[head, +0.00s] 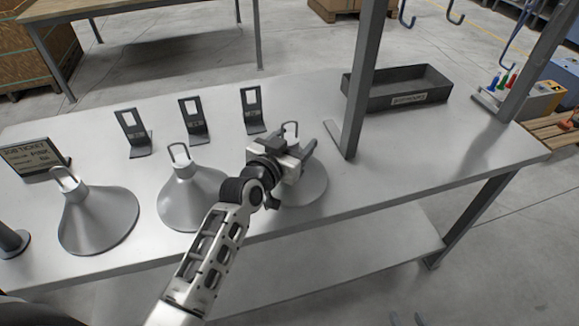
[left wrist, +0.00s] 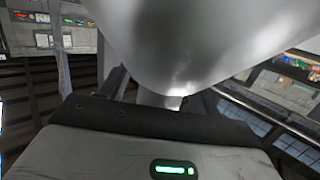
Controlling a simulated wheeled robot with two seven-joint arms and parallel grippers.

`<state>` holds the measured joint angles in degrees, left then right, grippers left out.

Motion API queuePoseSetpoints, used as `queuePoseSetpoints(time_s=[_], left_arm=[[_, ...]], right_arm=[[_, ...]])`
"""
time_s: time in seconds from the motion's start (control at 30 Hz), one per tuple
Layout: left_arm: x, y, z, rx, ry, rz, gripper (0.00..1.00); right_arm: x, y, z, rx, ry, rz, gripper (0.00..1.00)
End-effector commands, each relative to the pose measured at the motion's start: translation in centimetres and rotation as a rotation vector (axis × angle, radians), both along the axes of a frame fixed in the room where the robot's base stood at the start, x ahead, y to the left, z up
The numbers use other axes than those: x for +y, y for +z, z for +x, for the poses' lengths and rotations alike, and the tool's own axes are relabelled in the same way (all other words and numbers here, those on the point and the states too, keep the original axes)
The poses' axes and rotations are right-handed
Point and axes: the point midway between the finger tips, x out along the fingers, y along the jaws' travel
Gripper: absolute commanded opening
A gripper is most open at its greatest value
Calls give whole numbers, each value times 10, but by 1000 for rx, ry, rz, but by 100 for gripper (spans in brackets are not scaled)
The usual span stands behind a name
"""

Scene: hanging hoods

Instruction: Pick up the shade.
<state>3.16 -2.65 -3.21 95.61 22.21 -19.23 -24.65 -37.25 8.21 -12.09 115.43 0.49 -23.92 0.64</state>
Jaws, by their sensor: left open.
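Three grey cone-shaped shades with loop handles on top stand upright in a row on the table: a left shade (head: 98,222), a middle shade (head: 193,200) and a right shade (head: 312,186). My left gripper (head: 294,146) is open at the top of the right shade, near its loop (head: 291,128), and hides much of its cone. In the left wrist view a shade's smooth grey surface (left wrist: 190,40) fills the upper middle, its narrow end between the open fingers. Whether the fingers touch it, I cannot tell. My right gripper is not in view.
Several dark upright stands (head: 193,119) line the back. A grey post (head: 362,85) rises just right of my left gripper. A dark tray (head: 397,92) is at the back right, a sign (head: 33,155) at the left. The table's right front (head: 440,155) is clear.

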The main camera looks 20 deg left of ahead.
Motion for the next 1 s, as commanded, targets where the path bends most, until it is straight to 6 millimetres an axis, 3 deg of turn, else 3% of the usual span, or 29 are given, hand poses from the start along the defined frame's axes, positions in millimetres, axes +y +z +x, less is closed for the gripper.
queuePoseSetpoints(time_s=[0.2,0.43,0.77,1.0], left_arm=[[0,0,1,0,0,0,62],[0,0,0,0,0,0,0],[0,4,1,-2,1,1,0],[1,23,1,-3,1,3,0]], right_arm=[[0,0,0,1,-1,-1,36],[-1,-2,-2,5,0,0,36],[-1,1,-4,9,0,-1,36],[-2,16,-6,10,-1,-7,36]])
